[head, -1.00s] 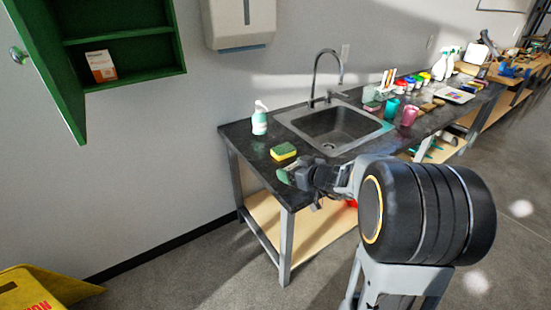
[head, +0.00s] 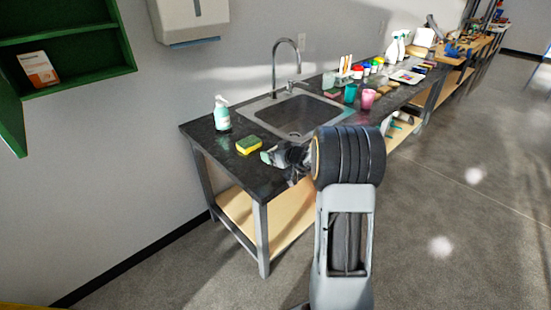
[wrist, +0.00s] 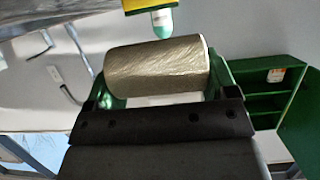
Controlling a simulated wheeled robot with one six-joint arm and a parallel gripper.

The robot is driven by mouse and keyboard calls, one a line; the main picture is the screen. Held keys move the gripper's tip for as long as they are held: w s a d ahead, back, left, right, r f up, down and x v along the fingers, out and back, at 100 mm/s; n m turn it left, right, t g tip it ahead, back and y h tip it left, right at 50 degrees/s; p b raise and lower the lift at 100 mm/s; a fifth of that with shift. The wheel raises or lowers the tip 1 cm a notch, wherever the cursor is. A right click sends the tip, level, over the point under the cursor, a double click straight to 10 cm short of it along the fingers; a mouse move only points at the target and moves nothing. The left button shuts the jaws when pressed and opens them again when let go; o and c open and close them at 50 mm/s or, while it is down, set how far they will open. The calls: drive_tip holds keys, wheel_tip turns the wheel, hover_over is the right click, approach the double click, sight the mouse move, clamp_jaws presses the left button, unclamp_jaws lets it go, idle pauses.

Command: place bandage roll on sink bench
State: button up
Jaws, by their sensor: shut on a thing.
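In the wrist view, the bandage roll (wrist: 157,67) is a beige, wrapped cylinder lying crosswise between the green fingers of my gripper (wrist: 165,82). The gripper is shut on it. In the head view, my gripper (head: 270,156) is over the near part of the dark sink bench (head: 222,147), just right of a yellow and green sponge (head: 249,145). The roll is not clearly seen there, and I cannot tell how high it is above the top. The sink (head: 296,112) is set into the bench behind my gripper.
A soap bottle (head: 222,113) stands near the left end of the bench. A tall tap (head: 275,65) rises behind the sink. Cups (head: 367,98), paint pots and spray bottles (head: 394,48) crowd the right part. An open green cabinet (head: 75,48) hangs at left. Some bare bench top surrounds the sponge.

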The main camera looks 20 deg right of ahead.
drive_tip(key=shift+w+d+f, duration=0.35)
drive_tip(key=shift+w+f, duration=0.05)
drive_tip(key=shift+f, duration=0.3)
wheel_tip(320, 180, down, 3)
drive_tip(key=shift+w+d+f+p, duration=0.1)
drive_tip(key=shift+p, duration=0.3)
drive_tip(key=shift+f+b, duration=0.2)
drive_tip(key=shift+b, duration=0.2)
drive_tip(key=o, duration=0.8)
drive_tip(key=shift+r, duration=0.1)
